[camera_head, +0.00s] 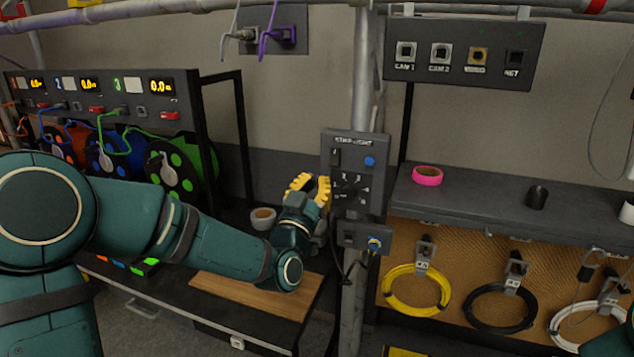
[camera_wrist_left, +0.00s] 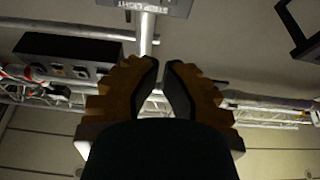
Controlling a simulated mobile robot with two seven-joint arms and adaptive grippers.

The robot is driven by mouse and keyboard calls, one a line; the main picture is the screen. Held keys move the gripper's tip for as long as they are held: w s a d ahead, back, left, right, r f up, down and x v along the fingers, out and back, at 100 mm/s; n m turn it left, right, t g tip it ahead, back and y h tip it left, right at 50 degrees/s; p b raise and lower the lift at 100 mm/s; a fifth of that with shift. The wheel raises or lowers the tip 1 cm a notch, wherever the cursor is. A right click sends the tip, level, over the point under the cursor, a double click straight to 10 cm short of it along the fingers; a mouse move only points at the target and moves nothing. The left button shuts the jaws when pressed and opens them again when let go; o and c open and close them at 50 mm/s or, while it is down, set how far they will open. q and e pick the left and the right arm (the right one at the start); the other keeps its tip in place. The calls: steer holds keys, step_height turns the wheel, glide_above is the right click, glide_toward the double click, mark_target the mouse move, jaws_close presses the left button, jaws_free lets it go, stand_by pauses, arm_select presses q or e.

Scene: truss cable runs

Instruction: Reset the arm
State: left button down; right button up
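My left arm (camera_head: 215,243) is teal and reaches in from the left, above the wooden board. My left gripper (camera_head: 311,189) has yellow fingers pointing up, just left of the dark control box (camera_head: 354,180) on the pole. Whether it touches the box cannot be told. In the left wrist view, its two fingers (camera_wrist_left: 163,66) stand slightly apart with nothing between them; the pole shows beyond the gap. A bit of my right arm (camera_head: 612,344) shows at the lower right corner; its gripper is out of view.
A metal pole (camera_head: 353,304) stands beside the gripper. Right of it, a shelf (camera_head: 470,205) holds a pink tape roll (camera_head: 427,175), with cable coils hanging below. A wooden board (camera_head: 250,296) lies under my arm. A rack with cable reels (camera_head: 172,168) stands at the left.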

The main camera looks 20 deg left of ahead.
arm_select(q)
steer(key=s+d+f+g+h, duration=0.1)
steer(key=s+d+f+g, duration=0.15)
steer(key=f, duration=0.75)
steer(key=s+d+f+g+h, duration=0.15)
steer(key=f+g, duration=0.25)
steer(key=f, duration=0.5)
steer(key=s+d+f+g, duration=0.15)
steer(key=f+g, duration=0.25)
steer(key=f, duration=0.6)
steer(key=s+d+f+n+g, duration=0.1)
steer(key=s+d+f+g, duration=0.1)
steer(key=s+f+g, duration=0.3)
steer(key=s+d+f+n+g, duration=0.1)
steer(key=s+f+g, duration=0.4)
steer(key=s+f, duration=0.7)
steer(key=s+d, duration=0.1)
steer(key=s, duration=0.2)
steer(key=shift+f, duration=0.35)
steer(key=shift+w+d+h, duration=0.1)
steer(key=shift+h, duration=0.25)
